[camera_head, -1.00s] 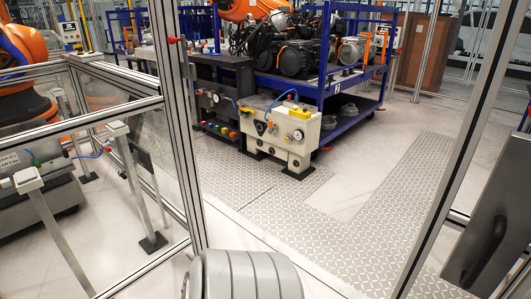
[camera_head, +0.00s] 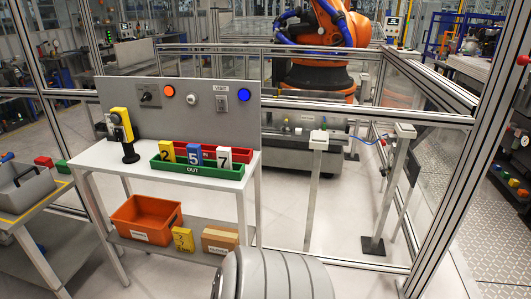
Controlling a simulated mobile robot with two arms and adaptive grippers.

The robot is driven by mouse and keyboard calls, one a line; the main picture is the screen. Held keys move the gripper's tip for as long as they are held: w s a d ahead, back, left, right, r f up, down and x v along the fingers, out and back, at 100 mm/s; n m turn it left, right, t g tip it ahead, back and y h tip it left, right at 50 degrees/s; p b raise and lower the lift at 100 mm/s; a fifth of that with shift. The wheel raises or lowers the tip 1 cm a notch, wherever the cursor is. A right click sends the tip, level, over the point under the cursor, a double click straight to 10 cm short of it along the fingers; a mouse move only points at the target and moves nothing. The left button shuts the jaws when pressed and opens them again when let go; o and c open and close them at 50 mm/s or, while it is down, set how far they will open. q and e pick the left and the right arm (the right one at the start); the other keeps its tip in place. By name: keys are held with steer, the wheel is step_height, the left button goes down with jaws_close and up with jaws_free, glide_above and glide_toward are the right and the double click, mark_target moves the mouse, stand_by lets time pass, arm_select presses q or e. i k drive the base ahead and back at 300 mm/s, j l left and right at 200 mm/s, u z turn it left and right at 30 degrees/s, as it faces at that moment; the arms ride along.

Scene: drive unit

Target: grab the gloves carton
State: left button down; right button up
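A small brown carton (camera_head: 220,239) with a white label sits on the lower shelf (camera_head: 160,247) of the grey table, at its right end. It is the only carton I can make out there, and its label is too small to read. A yellow numbered block (camera_head: 183,239) stands just left of it, and an orange bin (camera_head: 146,220) stands further left. Neither of my grippers shows in the head view.
A panel with buttons rises behind. A toolbox cart (camera_head: 28,188) stands left. Glass fencing closes off the orange robot (camera_head: 322,45).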

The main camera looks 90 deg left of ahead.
mark_target(217, 240)
steer(key=u, duration=3.2)
steer(key=i+l+u, duration=0.1)
steer(key=u, duration=0.4)
steer(key=k+l, duration=0.05)
steer(key=l, duration=0.05)
